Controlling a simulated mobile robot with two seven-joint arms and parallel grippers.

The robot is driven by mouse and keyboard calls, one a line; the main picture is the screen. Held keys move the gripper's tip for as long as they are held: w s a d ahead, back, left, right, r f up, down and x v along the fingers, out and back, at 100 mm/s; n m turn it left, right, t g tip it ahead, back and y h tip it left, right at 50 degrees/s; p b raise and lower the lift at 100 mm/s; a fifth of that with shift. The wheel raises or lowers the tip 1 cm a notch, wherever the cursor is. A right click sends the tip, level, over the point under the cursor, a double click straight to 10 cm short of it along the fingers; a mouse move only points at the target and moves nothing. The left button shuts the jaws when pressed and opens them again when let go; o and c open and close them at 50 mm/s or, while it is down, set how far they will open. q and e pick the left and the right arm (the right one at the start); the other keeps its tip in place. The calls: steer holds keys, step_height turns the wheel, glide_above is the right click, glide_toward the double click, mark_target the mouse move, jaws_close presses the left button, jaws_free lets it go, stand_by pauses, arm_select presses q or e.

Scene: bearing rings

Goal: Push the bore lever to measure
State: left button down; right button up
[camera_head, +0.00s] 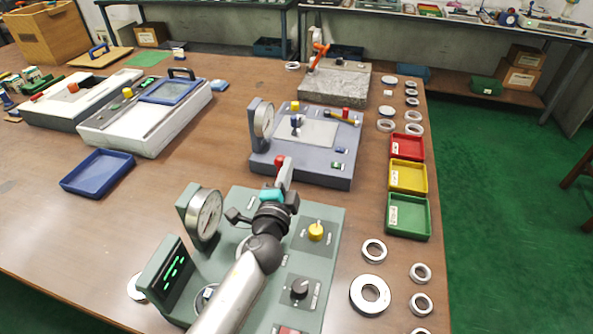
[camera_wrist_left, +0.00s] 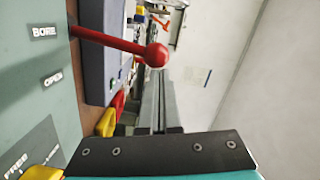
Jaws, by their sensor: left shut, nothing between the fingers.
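The bore lever is a red rod with a round red knob (camera_wrist_left: 157,55). In the left wrist view it sticks out beside a "BORE" label on the green gauge station. Its knob (camera_head: 280,160) shows in the head view just beyond my left fingertips. My left gripper (camera_head: 287,168) is shut and empty above the far edge of the green station (camera_head: 335,225). In the left wrist view the closed fingers (camera_wrist_left: 157,85) end close to the knob; I cannot tell whether they touch. My arm hides most of the lever rod and the station's middle. My right gripper is not in view.
The station carries a dial gauge (camera_head: 205,215), a green-lit display (camera_head: 168,272), a yellow knob (camera_head: 316,231) and a black knob (camera_head: 299,288). A grey-blue fixture (camera_head: 318,176) stands just beyond. Red, yellow and green trays (camera_head: 408,216) and several metal rings (camera_head: 370,294) lie right.

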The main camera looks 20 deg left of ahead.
arm_select(q)
steer(key=shift+a+r+n+p, duration=0.25)
steer(key=shift+a+n+p, duration=0.1)
steer(key=shift+a+n, duration=0.7)
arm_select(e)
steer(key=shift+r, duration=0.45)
arm_select(q)
steer(key=shift+a, duration=0.15)
